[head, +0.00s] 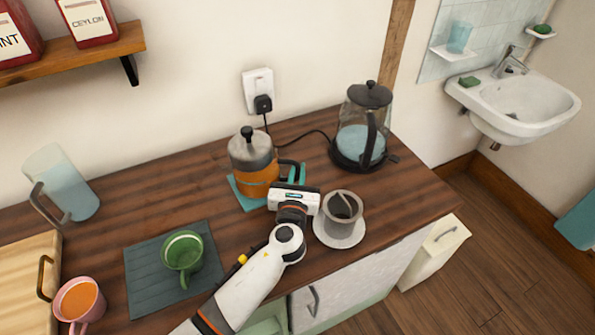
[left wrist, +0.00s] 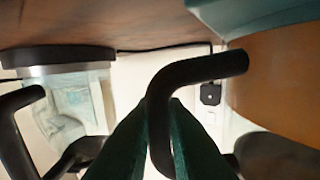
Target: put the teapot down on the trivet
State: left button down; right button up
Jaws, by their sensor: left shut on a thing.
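The teapot (head: 256,178) is glass with orange tea, a metal top and a black knob. It is upright over the teal trivet (head: 248,204), whose left and front edges show around its bottom. My left gripper (head: 292,173) is at the teapot's right side, shut on its black handle. In the left wrist view, the dark green fingers (left wrist: 160,135) close around the handle (left wrist: 205,68), beside the orange body (left wrist: 280,75). The trivet (left wrist: 245,15) shows right against the teapot's bottom there. I cannot tell whether they touch. My right gripper is not in view.
A grey cup with an infuser (head: 342,206) on a white saucer stands close right of my left wrist. The electric kettle (head: 362,130) is behind right. A green mug (head: 183,252) on a dark mat, a pitcher (head: 68,185) and a pink cup (head: 79,302) are left.

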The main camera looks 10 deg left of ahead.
pick_arm(q)
jog(key=c, duration=1.4)
grip_release()
jog(key=shift+r, duration=0.2)
jog(key=shift+c, duration=0.2)
jog(key=shift+o, duration=0.4)
jog(key=shift+f, duration=0.25)
jog(key=s, duration=0.8)
jog(key=s+b, duration=0.1)
jog(key=s, duration=0.3)
jog(key=shift+d+r, duration=0.15)
jog(key=shift+d, duration=0.15)
